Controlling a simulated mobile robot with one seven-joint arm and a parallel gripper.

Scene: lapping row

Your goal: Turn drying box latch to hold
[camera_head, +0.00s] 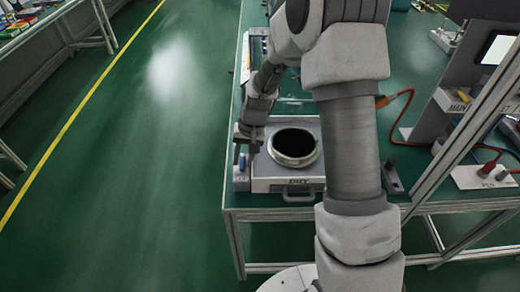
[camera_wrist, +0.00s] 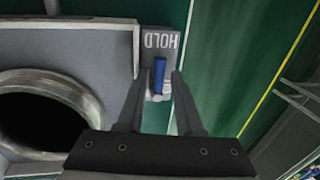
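The drying box (camera_head: 262,170) is a grey case marked DRY at the near left end of the green bench. The box also fills the left of the wrist view (camera_wrist: 90,45). Its latch (camera_head: 242,163) is a blue lever at the box's left side in the head view. In the wrist view the blue lever (camera_wrist: 159,75) points towards the plate's HOLD lettering (camera_wrist: 160,42), which appears upside down. My gripper (camera_wrist: 160,78) is open, with one finger on each side of the lever. Gaps show beside the lever; contact cannot be told. In the head view my gripper (camera_head: 245,145) is small above the latch.
The box has a round dark opening (camera_head: 294,144) with a metal rim and a front handle (camera_head: 299,194). The green floor (camera_head: 150,190) left of the bench is clear. A panel stand (camera_head: 440,105) and red cables (camera_head: 401,105) are to the right.

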